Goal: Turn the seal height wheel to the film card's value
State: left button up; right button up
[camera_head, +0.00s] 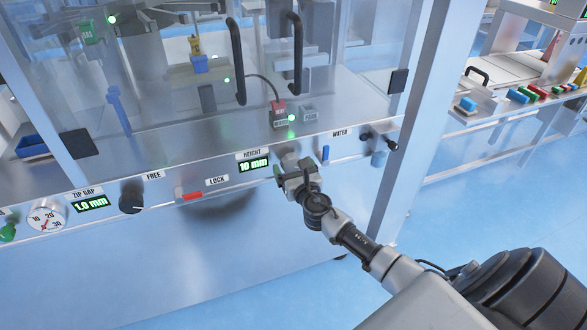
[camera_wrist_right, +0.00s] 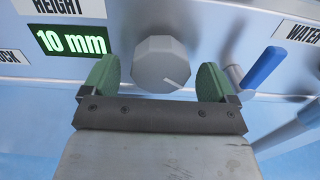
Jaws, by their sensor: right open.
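The seal height wheel is a grey faceted knob (camera_wrist_right: 160,64) with a pale pointer line towards its lower right. The height display (camera_head: 253,163) beside it reads 10 mm, and it also shows in the right wrist view (camera_wrist_right: 70,40). My right gripper (camera_head: 285,172) is at the knob in the head view and hides most of it. In the wrist view my right gripper (camera_wrist_right: 158,82) is open, with its green pads on either side of the knob and a gap to each. The film card cannot be made out. My left gripper is not in view.
A black knob (camera_head: 131,198) marked FREE, a red LOCK slider (camera_head: 193,196) and a zip gap display (camera_head: 90,204) reading 1.0 mm lie to the left. A blue lever (camera_head: 325,153) under WATER stands close on the right. A metal frame post (camera_head: 403,130) rises beyond it.

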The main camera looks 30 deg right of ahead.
jog(key=shift+c, duration=0.9)
jog(key=c, duration=0.7)
jog(key=shift+c, duration=0.2)
